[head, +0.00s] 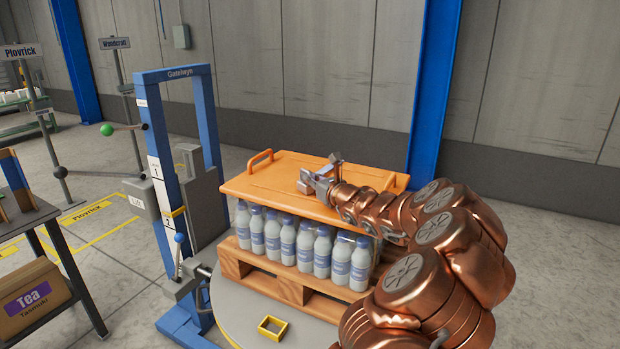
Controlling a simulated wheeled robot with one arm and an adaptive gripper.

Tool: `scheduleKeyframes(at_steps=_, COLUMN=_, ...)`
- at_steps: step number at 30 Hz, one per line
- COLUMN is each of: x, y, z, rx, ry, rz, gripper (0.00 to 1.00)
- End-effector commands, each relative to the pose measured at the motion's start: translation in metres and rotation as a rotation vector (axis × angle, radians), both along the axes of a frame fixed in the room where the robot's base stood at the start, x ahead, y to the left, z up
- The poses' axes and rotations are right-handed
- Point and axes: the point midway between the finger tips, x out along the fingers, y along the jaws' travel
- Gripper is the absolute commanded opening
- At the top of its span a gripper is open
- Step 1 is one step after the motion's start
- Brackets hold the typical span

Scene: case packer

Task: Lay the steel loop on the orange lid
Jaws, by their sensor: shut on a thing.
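The orange lid (285,183) lies flat on top of a pack of white bottles with blue labels. It has a raised handle at its left end and another orange handle by my wrist on the right. My gripper (319,178) is over the middle of the lid, reaching in from the right. It is shut on a small grey metal piece, which looks like the steel loop (304,187), low over or touching the lid; I cannot tell which. The gripper hides part of the loop, so its full shape does not show.
The bottles (288,240) stand on a wooden pallet (295,287) on a round grey turntable (240,308). A yellow square ring (273,327) lies at its front. A blue frame (163,165) with levers rises left of the lid. A dark table (30,218) stands far left.

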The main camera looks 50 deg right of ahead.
Motion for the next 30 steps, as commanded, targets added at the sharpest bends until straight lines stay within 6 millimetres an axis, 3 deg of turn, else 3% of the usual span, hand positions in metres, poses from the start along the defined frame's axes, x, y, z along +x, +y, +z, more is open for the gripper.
scheduleKeyframes(at_steps=11, x=-0.0004, y=-0.0005, z=-0.0029, rx=-0.001, ry=-0.002, rz=-0.001, gripper=0.00)
scheduleKeyframes(at_steps=12, x=-0.0004, y=-0.0006, z=-0.0024, rx=-0.002, ry=-0.002, rz=-0.001, gripper=0.11)
scheduleKeyframes(at_steps=18, x=-0.0004, y=-0.0006, z=-0.0020, rx=-0.002, ry=-0.001, rz=-0.001, gripper=0.32)
scheduleKeyframes(at_steps=30, x=-0.0004, y=-0.0005, z=0.0019, rx=-0.002, ry=-0.001, rz=-0.001, gripper=0.33)
